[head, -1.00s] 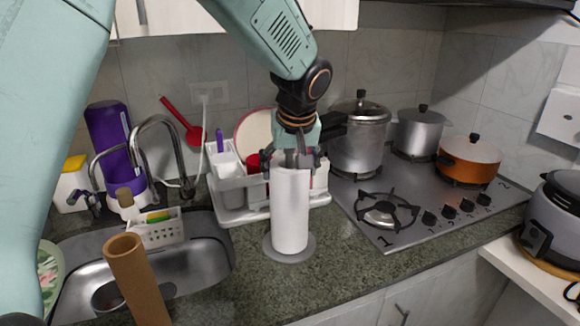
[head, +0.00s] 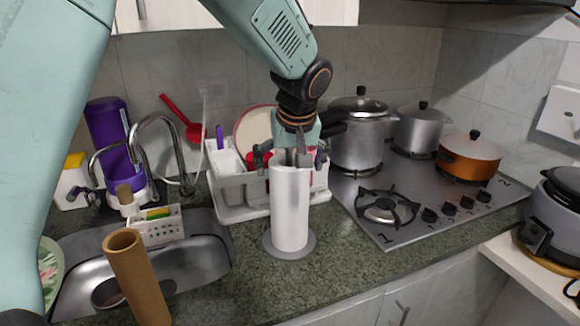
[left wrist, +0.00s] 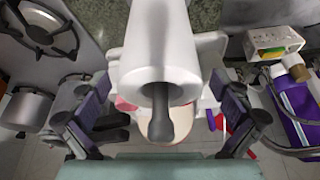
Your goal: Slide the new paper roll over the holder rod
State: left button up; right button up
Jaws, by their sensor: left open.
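The white paper roll (head: 290,208) stands upright on the round grey base of the holder (head: 304,250), on the counter. The holder rod (head: 301,142) sticks up out of the roll's top. In the left wrist view the rod (left wrist: 160,122) comes out through the core of the roll (left wrist: 160,55), so the roll is around the rod. My left gripper (head: 291,157) is open over the roll's top. In the left wrist view its fingers (left wrist: 160,108) stand apart on either side of the rod, clear of the roll. My right gripper is not in view.
A brown cardboard tube (head: 137,277) stands at the front left, before the sink (head: 205,254). A white dish rack (head: 242,213) is close behind the roll. The stove (head: 398,228) with pots is to the right. Counter in front of the roll is clear.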

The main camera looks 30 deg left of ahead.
pick_arm(q)
jog(key=shift+r, duration=0.1)
jog(key=v, duration=1.1)
jog(key=shift+r, duration=0.4)
jog(key=shift+s+d, duration=0.15)
jog(key=shift+d, duration=0.05)
jog(key=x, duration=1.2)
jog(key=shift+a+f, duration=0.15)
jog(key=shift+r, duration=0.2)
jog(key=shift+f, duration=0.1)
